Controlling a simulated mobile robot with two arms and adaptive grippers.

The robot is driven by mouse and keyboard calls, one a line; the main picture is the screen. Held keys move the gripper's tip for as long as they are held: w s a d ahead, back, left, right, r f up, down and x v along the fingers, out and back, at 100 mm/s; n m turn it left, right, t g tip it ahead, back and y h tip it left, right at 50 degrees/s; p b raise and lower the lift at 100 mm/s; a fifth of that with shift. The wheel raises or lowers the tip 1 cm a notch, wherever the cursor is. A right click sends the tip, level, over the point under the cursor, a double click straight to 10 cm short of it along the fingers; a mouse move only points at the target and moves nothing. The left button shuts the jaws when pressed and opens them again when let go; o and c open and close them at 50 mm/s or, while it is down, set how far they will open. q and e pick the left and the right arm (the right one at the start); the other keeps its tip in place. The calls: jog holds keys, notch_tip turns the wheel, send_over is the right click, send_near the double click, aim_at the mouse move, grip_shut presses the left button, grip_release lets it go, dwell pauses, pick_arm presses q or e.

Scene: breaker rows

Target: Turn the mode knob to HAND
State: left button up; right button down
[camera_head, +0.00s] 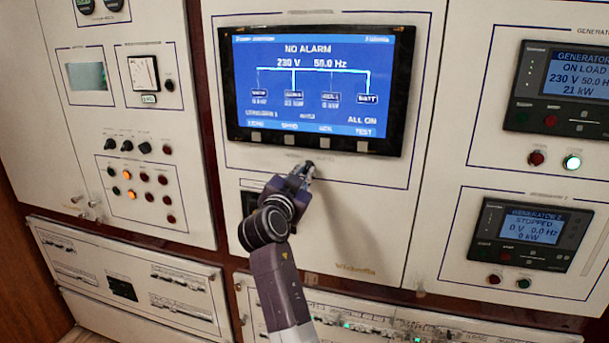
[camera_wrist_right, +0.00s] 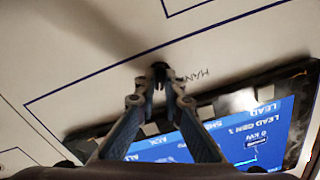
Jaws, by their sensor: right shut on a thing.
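The mode knob is a small dark knob (camera_wrist_right: 159,67) on the cream panel just under the blue display. My right gripper (camera_head: 305,170) reaches up to it from below in the head view. In the right wrist view the right gripper's two fingertips (camera_wrist_right: 160,78) are shut on the knob, one on each side. A printed label starting "HAN" (camera_wrist_right: 197,77) stands beside the knob, upside down in that view. The knob's pointer is hidden, so I cannot tell its setting. My left gripper is not in view.
The large display (camera_head: 315,85) above the knob reads "NO ALARM". Generator panels (camera_head: 560,90) are at the right. Switches and lamps (camera_head: 135,180) fill the left cabinet, and breaker rows (camera_head: 370,325) run below. The panel right of my gripper is clear.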

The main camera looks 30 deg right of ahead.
jog(key=n, duration=0.2)
jog(key=shift+n, duration=0.4)
jog(key=n, duration=0.2)
jog(key=shift+r+n, duration=0.1)
jog(key=shift+n, duration=0.3)
jog(key=n, duration=0.2)
jog(key=shift+n, duration=0.3)
jog(key=shift+n+p, duration=0.75)
jog(key=shift+n, duration=1.05)
jog(key=c, duration=2)
grip_release()
jog(key=shift+w, duration=0.1)
jog(key=shift+c, duration=0.2)
